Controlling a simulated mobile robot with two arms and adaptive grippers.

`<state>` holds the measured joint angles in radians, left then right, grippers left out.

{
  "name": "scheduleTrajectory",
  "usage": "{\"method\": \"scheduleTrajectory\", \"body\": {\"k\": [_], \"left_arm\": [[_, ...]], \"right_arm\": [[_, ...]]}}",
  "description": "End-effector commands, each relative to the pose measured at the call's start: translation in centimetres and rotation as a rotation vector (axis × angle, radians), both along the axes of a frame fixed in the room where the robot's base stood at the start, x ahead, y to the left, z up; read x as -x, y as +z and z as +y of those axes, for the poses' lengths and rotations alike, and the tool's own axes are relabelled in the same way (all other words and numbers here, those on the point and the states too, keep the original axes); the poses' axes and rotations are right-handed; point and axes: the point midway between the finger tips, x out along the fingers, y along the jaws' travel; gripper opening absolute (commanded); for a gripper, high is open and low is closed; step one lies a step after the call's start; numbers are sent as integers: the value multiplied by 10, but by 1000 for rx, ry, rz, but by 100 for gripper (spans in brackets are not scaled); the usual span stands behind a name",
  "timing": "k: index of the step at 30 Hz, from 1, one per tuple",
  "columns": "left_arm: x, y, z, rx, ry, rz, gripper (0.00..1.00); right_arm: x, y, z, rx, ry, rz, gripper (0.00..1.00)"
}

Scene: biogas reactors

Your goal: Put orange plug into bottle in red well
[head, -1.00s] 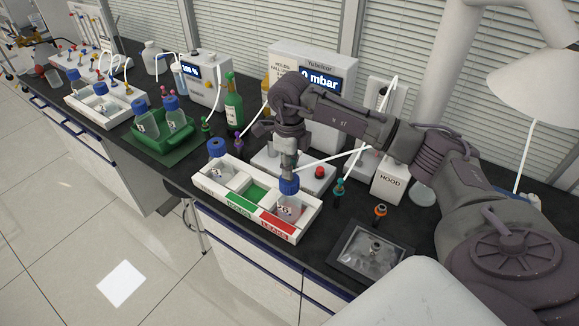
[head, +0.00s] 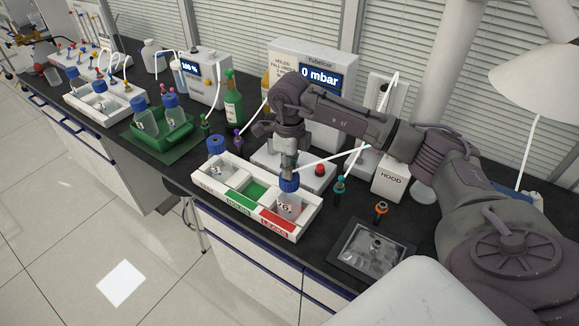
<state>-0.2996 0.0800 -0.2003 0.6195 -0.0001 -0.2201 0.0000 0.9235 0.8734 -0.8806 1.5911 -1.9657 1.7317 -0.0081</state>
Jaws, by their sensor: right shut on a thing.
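The orange plug (head: 380,208) stands on the dark bench at the right, upright and apart from the tray. A bottle with a blue cap (head: 288,204) is at the red well (head: 268,216), at the right end of the white tray. My right gripper (head: 289,172) comes down from above and is shut on this bottle at its blue cap. Whether the bottle's base touches the well floor is hard to tell. My left gripper is not in view.
The white tray (head: 208,188) also has a green well (head: 242,201) and another blue-capped bottle (head: 216,147) at its left end. A teal plug (head: 340,188) and a purple plug (head: 239,140) stand nearby. A HOOD box (head: 390,184) is behind the orange plug.

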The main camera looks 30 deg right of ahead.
Motion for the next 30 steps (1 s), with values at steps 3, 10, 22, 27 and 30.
{"method": "scheduleTrajectory", "body": {"k": [3,10,22,27,30], "left_arm": [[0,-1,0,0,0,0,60],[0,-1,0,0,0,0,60],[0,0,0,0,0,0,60],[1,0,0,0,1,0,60],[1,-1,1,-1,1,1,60]], "right_arm": [[0,-1,0,0,0,0,0],[0,0,0,0,0,0,0],[0,-1,0,0,0,0,46],[0,0,0,0,0,0,46],[0,3,0,1,0,-1,46]]}}
